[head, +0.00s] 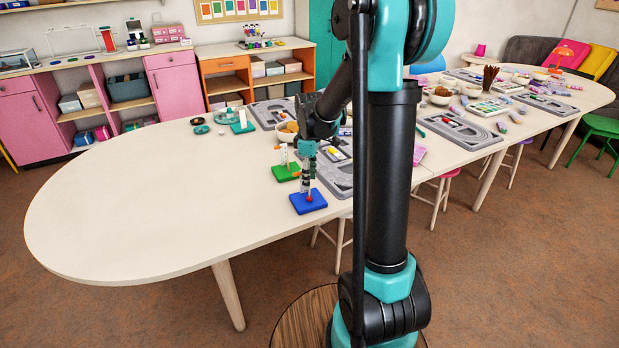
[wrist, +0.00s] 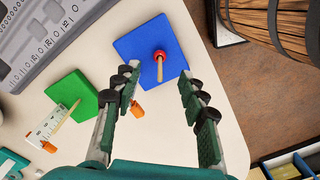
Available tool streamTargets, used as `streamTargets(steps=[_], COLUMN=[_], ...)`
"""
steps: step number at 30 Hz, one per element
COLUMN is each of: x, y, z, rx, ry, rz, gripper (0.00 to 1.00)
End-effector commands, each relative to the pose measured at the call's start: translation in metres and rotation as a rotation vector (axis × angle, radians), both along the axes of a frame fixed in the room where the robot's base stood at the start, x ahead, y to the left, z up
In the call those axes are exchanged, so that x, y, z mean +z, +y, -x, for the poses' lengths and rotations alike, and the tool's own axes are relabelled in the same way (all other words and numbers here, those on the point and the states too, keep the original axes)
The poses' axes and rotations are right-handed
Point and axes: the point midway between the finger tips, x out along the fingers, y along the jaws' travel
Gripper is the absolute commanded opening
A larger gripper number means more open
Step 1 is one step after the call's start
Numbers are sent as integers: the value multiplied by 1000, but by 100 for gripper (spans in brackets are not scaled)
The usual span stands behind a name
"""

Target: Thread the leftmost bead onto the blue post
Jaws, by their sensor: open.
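The blue base (wrist: 140,43) lies flat on the table; it also shows in the head view (head: 299,206). A thin wooden post (wrist: 160,72) stands on it, with a red-orange bead (wrist: 159,55) apparently around its foot. My gripper (wrist: 158,75) is open and empty, pointing down over the blue base, its fingers apart on either side of the post. It also shows in the head view (head: 308,186). An orange bead (wrist: 137,109) shows beside the left finger, which partly hides it. I cannot tell which bead is leftmost.
Grey bead boards (head: 270,113) and bowls crowd the table to the right. The table's left part (head: 130,200) is clear.

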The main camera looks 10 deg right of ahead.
Motion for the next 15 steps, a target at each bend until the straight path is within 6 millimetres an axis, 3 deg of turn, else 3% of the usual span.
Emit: streamTargets(steps=[7,15], x=[19,72], y=[0,0], z=[0,1], rx=[0,0], ry=[0,0], rz=[0,0], gripper=[42,42])
